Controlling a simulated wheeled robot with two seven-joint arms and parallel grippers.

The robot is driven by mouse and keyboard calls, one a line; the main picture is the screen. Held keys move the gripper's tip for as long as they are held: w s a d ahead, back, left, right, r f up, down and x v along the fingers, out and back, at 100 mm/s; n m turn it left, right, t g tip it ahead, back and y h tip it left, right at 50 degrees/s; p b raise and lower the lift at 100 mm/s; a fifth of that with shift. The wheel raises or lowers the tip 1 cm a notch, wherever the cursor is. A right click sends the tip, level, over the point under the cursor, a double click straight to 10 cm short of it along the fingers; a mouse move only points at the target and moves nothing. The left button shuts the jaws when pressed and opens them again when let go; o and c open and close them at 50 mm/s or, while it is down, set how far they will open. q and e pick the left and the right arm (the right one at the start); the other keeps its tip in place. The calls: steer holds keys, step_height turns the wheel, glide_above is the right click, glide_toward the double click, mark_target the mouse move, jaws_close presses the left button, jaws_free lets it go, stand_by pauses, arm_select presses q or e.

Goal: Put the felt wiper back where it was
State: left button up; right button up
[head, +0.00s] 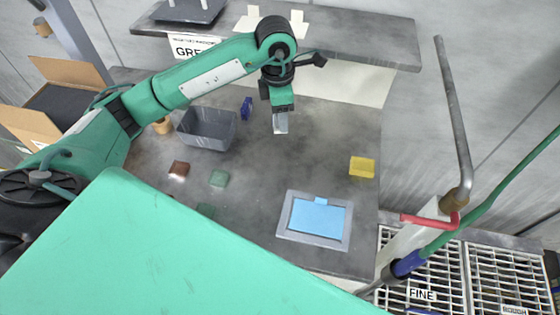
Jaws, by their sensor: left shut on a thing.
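My left gripper (281,120) hangs over the back middle of the grey table, pointing down. It is shut on a small pale grey piece (281,126), mostly covered by the fingers; I cannot tell for sure whether this is the felt wiper. The piece appears to be above the table. To the left are a dark grey bin (207,129) and a small blue item (246,107). A blue pad in a grey frame (288,222) lies at the front right. My right gripper is not in view.
On the grey table (330,150) are a yellow block (362,167), a brown block (179,170) and green blocks (219,178). A shelf (370,38) runs along the back. A bent pipe (455,120) and grates marked FINE (421,294) stand at right. The table's middle is clear.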

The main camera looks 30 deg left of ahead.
arm_select(q)
steer(key=n, duration=0.2)
steer(key=w+n, duration=0.1)
steer(key=shift+a+r+n, duration=0.15)
steer(key=shift+a+n, duration=0.2)
steer(key=shift+n, duration=0.05)
steer(key=n, duration=0.3)
steer(key=w+n+b, duration=0.1)
steer(key=shift+a+r+n+t, duration=0.25)
steer(key=shift+a+n+t, duration=0.05)
steer(key=shift+w+a+r+n, duration=0.1)
steer(key=shift+w+a+n, duration=0.05)
steer(key=shift+n, duration=0.55)
steer(key=shift+f, duration=0.2)
step_height(320, 180, down, 20)
steer(key=p, duration=0.5)
steer(key=shift+r+p, duration=0.25)
steer(key=shift+p, duration=0.15)
steer(key=shift+f, duration=0.1)
steer(key=shift+f+b, duration=0.15)
steer(key=shift+b, duration=0.15)
steer(key=o, duration=1.3)
